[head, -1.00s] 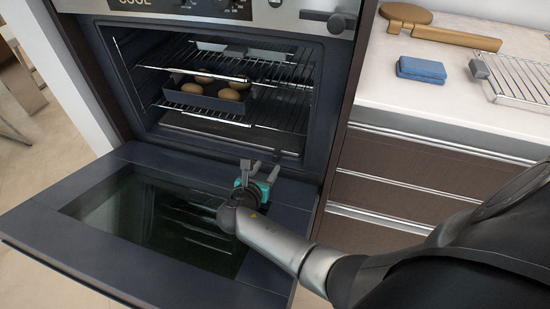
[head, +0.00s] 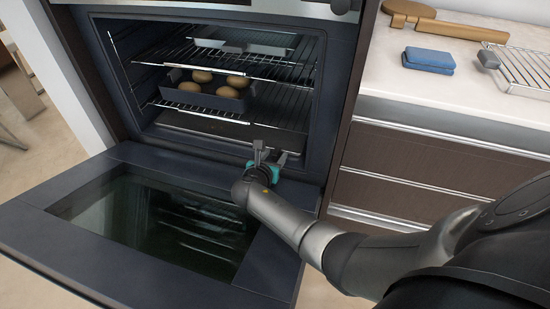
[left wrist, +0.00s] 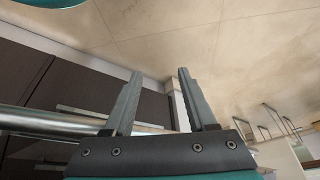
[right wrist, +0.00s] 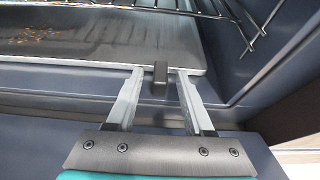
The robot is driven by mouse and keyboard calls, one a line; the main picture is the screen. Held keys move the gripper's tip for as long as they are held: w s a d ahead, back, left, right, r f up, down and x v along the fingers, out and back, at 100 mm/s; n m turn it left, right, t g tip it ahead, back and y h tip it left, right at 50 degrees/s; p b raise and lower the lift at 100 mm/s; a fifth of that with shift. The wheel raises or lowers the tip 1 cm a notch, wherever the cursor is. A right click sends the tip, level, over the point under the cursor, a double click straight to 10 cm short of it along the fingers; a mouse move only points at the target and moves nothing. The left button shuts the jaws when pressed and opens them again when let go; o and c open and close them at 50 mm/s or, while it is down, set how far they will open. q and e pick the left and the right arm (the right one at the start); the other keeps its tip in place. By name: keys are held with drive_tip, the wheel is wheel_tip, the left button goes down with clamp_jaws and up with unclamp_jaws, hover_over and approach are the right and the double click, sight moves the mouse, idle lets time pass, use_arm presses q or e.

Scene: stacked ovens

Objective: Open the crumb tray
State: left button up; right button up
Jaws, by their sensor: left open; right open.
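The crumb tray (head: 205,124) is a flat dark sheet with a light front rim, low in the open oven. In the right wrist view the tray (right wrist: 100,45) shows orange crumbs and a small dark handle (right wrist: 160,82) at its front edge. My right gripper (head: 270,152) is at the oven mouth, above the inner edge of the lowered door. In the right wrist view its open fingers (right wrist: 160,73) stand on either side of the handle, with gaps visible. My left gripper (left wrist: 160,73) is open and empty, away from the oven.
The oven door (head: 275,255) lies lowered in front. A dark pan (head: 215,98) with several round buns sits on a wire rack above the tray.

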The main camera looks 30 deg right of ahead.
drive_tip(key=shift+w+d+f, duration=0.1)
drive_tip(key=shift+w+d, duration=0.1)
drive_tip(key=shift+d, duration=0.1)
clamp_jaws()
idle(0.5)
idle(1.0)
